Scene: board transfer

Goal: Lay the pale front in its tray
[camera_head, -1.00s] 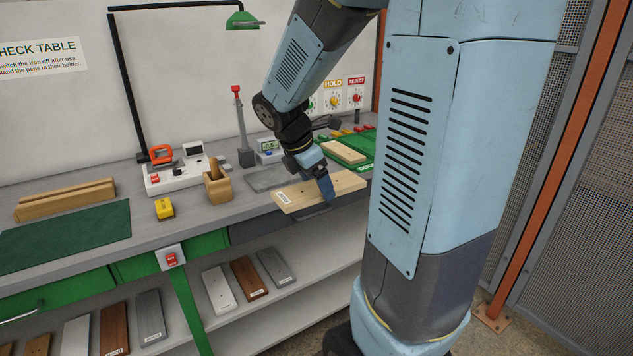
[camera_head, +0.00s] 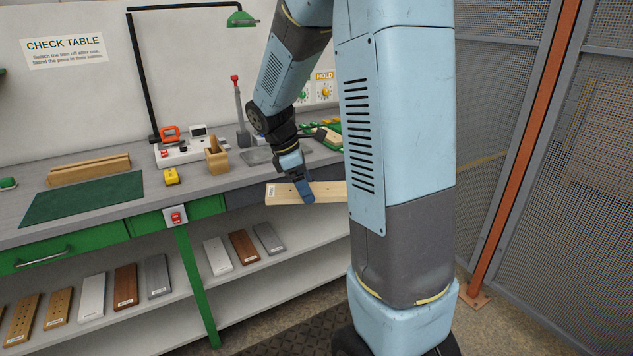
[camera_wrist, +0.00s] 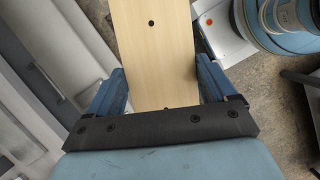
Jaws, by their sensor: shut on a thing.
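The pale front (camera_head: 326,191) is a light wooden board with a white label near its left end. My gripper (camera_head: 303,190) is shut on it and holds it in front of the bench edge, above the lower shelf. In the wrist view the pale front (camera_wrist: 155,50) runs away from me between the two blue fingers of my gripper (camera_wrist: 158,85), with dark holes along its middle. Its right end is hidden behind my arm in the head view.
A green mat (camera_head: 82,199) and a wooden block (camera_head: 90,168) lie on the bench's left. A soldering station (camera_head: 185,151), pen holder (camera_head: 217,160) and yellow box (camera_head: 171,177) stand mid-bench. Several boards (camera_head: 91,296) lie on the lower shelf. A mesh fence (camera_head: 560,190) stands right.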

